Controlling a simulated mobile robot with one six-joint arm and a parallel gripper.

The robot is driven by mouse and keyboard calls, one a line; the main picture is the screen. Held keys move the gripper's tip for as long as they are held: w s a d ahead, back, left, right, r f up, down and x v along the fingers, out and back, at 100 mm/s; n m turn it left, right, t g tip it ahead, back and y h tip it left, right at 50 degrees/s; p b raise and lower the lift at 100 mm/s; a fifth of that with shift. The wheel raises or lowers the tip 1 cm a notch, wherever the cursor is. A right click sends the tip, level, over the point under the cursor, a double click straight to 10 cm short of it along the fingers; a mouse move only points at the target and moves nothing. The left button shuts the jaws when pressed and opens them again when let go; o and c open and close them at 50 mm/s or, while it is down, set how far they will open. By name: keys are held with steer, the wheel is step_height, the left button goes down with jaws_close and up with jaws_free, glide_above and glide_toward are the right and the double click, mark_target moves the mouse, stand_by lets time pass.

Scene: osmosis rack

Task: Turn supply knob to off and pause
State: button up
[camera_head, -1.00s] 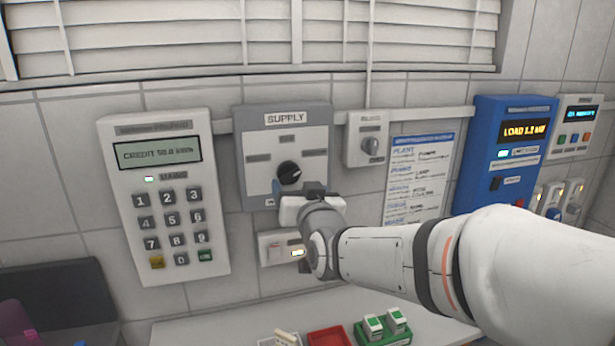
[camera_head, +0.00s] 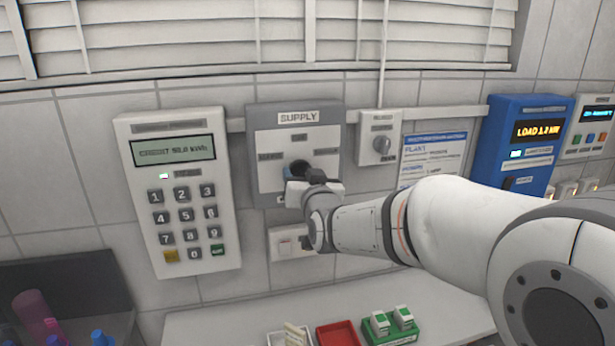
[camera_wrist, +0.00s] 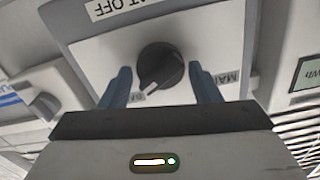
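The supply panel (camera_head: 258,118) is a grey box with a lighter plate, labelled SUPPLY, on the tiled wall. Its round dark knob (camera_head: 300,166) is partly hidden behind my gripper (camera_head: 308,180) in the head view. In the wrist view the knob (camera_wrist: 165,62) shows a white mark pointing down and left. Upside-down lettering ending in OFF (camera_wrist: 113,8) lies at the top edge, and another label is partly hidden by the right finger. My gripper (camera_wrist: 160,70) is open, with one blue finger on each side of the knob and gaps visible between.
A keypad meter (camera_head: 180,195) hangs left of the panel. A small knob box (camera_head: 377,128), a printed sheet (camera_head: 433,150) and a blue load unit (camera_head: 500,130) are to the right. A white switch box (camera_head: 285,243) sits below. A counter (camera_head: 220,318) holds small trays.

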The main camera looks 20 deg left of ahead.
steer(key=c, duration=0.6)
steer(key=shift+d+f, duration=0.1)
steer(key=shift+s, duration=0.1)
